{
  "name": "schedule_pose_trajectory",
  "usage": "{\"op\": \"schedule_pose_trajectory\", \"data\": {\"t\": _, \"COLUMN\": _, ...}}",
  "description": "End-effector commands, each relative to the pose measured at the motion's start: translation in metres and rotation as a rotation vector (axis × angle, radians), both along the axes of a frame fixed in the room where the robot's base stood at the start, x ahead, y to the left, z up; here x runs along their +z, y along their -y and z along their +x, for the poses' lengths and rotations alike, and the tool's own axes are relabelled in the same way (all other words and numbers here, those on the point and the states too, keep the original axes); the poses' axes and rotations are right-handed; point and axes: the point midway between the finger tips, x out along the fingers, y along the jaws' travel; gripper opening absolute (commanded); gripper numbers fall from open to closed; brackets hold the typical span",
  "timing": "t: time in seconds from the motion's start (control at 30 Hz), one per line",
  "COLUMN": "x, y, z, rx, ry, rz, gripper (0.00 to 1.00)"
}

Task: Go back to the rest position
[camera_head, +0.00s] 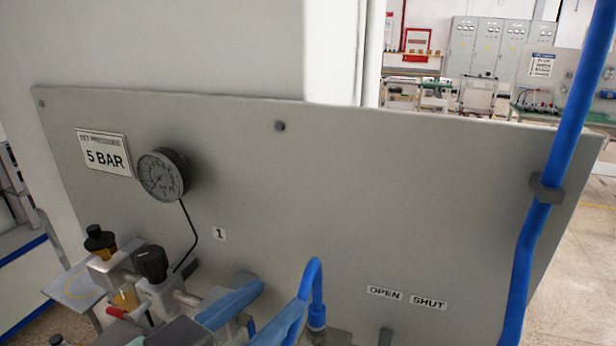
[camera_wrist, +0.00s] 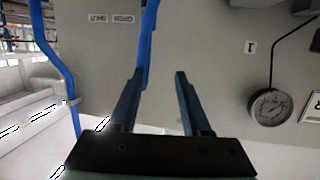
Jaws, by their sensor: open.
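My gripper (camera_wrist: 159,78) shows in the wrist view with its two dark blue fingers apart and nothing clamped between them. A blue hose (camera_wrist: 149,30) passes just inside the left finger in that view; I cannot tell how far it is from the finger. In the head view the blue fingers show at the bottom, in front of the grey panel (camera_head: 400,210). Beside them a curved blue hose (camera_head: 313,275) runs down into a fitting (camera_head: 316,325). The lower parts are cut off by the frame.
A pressure gauge (camera_head: 162,174), a "5 BAR" sign (camera_head: 104,153) and a black knob (camera_head: 151,262) are at the left. A thick blue hose (camera_head: 524,250) runs down the right side past a clamp. "OPEN" and "SHUT" labels (camera_head: 407,297) are low on the panel. Benches and cabinets stand far behind.

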Motion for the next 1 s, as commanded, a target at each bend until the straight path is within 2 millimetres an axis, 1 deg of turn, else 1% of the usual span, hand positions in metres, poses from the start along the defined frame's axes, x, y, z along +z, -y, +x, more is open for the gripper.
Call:
{"op": "schedule_pose_trajectory", "data": {"t": 0.03, "x": 0.018, "y": 0.005, "z": 0.013, "rx": 0.042, "ry": 0.051, "rz": -0.011, "gripper": 0.48}}
{"op": "schedule_pose_trajectory", "data": {"t": 0.07, "x": 0.030, "y": 0.005, "z": 0.022, "rx": 0.081, "ry": 0.089, "rz": -0.020, "gripper": 0.48}}
{"op": "schedule_pose_trajectory", "data": {"t": 0.1, "x": 0.050, "y": 0.007, "z": 0.032, "rx": 0.132, "ry": 0.148, "rz": -0.038, "gripper": 0.48}}
{"op": "schedule_pose_trajectory", "data": {"t": 0.17, "x": 0.082, "y": 0.011, "z": 0.044, "rx": 0.207, "ry": 0.252, "rz": -0.067, "gripper": 0.48}}
{"op": "schedule_pose_trajectory", "data": {"t": 0.2, "x": 0.106, "y": 0.013, "z": 0.048, "rx": 0.252, "ry": 0.329, "rz": -0.088, "gripper": 0.48}}
{"op": "schedule_pose_trajectory", "data": {"t": 0.23, "x": 0.124, "y": 0.016, "z": 0.049, "rx": 0.283, "ry": 0.390, "rz": -0.105, "gripper": 0.48}}
{"op": "schedule_pose_trajectory", "data": {"t": 0.27, "x": 0.142, "y": 0.018, "z": 0.048, "rx": 0.310, "ry": 0.451, "rz": -0.122, "gripper": 0.48}}
{"op": "schedule_pose_trajectory", "data": {"t": 0.3, "x": 0.165, "y": 0.022, "z": 0.045, "rx": 0.341, "ry": 0.534, "rz": -0.144, "gripper": 0.48}}
{"op": "schedule_pose_trajectory", "data": {"t": 0.33, "x": 0.182, "y": 0.026, "z": 0.041, "rx": 0.359, "ry": 0.595, "rz": -0.160, "gripper": 0.48}}
{"op": "schedule_pose_trajectory", "data": {"t": 0.4, "x": 0.216, "y": 0.034, "z": 0.027, "rx": 0.391, "ry": 0.729, "rz": -0.196, "gripper": 0.48}}
{"op": "schedule_pose_trajectory", "data": {"t": 0.5, "x": 0.252, "y": 0.044, "z": 0.006, "rx": 0.417, "ry": 0.881, "rz": -0.236, "gripper": 0.48}}
{"op": "schedule_pose_trajectory", "data": {"t": 0.6, "x": 0.272, "y": 0.051, "z": -0.011, "rx": 0.427, "ry": 0.975, "rz": -0.258, "gripper": 0.48}}
{"op": "schedule_pose_trajectory", "data": {"t": 0.7, "x": 0.281, "y": 0.054, "z": -0.019, "rx": 0.430, "ry": 1.019, "rz": -0.269, "gripper": 0.48}}
{"op": "schedule_pose_trajectory", "data": {"t": 1.0, "x": 0.281, "y": 0.053, "z": -0.019, "rx": 0.434, "ry": 1.022, "rz": -0.267, "gripper": 0.48}}
